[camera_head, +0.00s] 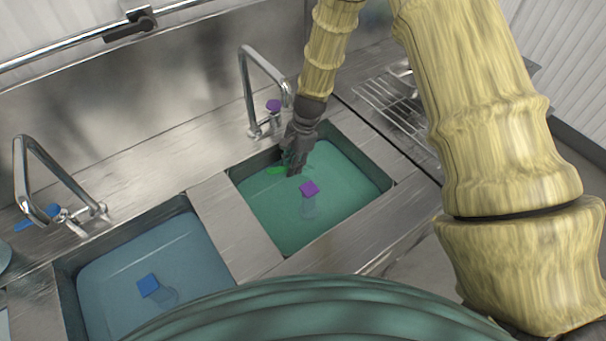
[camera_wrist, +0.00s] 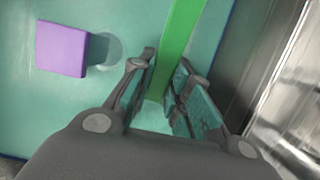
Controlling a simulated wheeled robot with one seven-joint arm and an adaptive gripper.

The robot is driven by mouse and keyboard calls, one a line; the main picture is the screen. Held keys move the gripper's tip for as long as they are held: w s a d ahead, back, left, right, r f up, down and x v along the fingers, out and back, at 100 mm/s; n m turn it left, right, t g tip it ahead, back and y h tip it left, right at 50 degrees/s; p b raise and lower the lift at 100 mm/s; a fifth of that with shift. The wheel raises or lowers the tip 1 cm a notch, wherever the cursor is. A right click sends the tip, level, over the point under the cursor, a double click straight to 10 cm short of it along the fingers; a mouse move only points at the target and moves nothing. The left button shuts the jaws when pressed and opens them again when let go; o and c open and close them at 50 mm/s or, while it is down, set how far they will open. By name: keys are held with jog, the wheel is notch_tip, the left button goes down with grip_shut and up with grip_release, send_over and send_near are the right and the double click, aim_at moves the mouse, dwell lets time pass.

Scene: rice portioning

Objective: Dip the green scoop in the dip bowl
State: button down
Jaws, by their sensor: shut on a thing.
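My gripper (camera_head: 291,168) is over the upper part of the right sink basin, its fingers pointing down. It is shut on the green scoop (camera_head: 276,170), of which only a small green part shows to the left of the fingers. In the wrist view, the scoop (camera_wrist: 181,35) is a long green bar between the two fingertips (camera_wrist: 168,65), running up out of the picture. The scoop's end is not clearly visible. I see no separate dip bowl; the right basin (camera_head: 262,213) has a teal-green inside. I cannot tell whether the scoop touches its surface.
A purple block (camera_head: 309,187) is in the right basin, also seen in the wrist view (camera_wrist: 62,48). A blue block (camera_head: 148,285) is in the left basin (camera_head: 105,267). Faucets (camera_head: 262,88) (camera_head: 40,165) stand behind. A wire rack (camera_head: 385,105) is at right.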

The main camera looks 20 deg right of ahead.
notch_tip(320, 180, up, 18)
jog(key=p, duration=1.2)
jog(key=shift+r, duration=0.15)
dwell(0.5)
dwell(1.2)
